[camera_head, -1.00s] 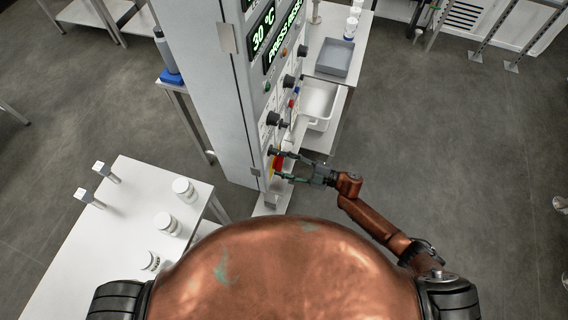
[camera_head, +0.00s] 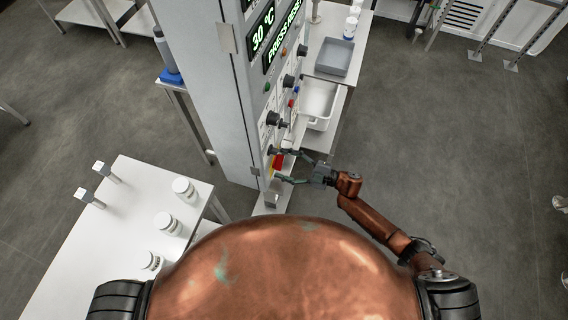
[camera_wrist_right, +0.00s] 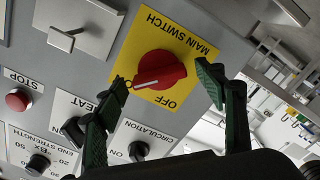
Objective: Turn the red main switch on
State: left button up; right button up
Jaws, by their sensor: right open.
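The red main switch (camera_wrist_right: 163,68) is a round knob on a yellow plate (camera_wrist_right: 188,42) marked MAIN SWITCH. It also shows low on the cabinet in the head view (camera_head: 278,160). In the wrist view the lettering is upside down, with OFF below the knob. The knob's white line points left, towards lettering partly hidden by a finger. My right gripper (camera_head: 280,167) is open, its green fingertips on either side of the knob with visible gaps; it also shows in the wrist view (camera_wrist_right: 166,87). My left gripper is not in view.
The grey control cabinet (camera_head: 215,100) carries a red stop button (camera_wrist_right: 18,100), black knobs (camera_wrist_right: 139,150) and a metal latch (camera_wrist_right: 80,28) near the switch. A white table (camera_head: 110,230) with several jars stands left. Grey floor (camera_head: 430,150) is clear on the right.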

jog(key=v, duration=1.2)
dwell(0.3)
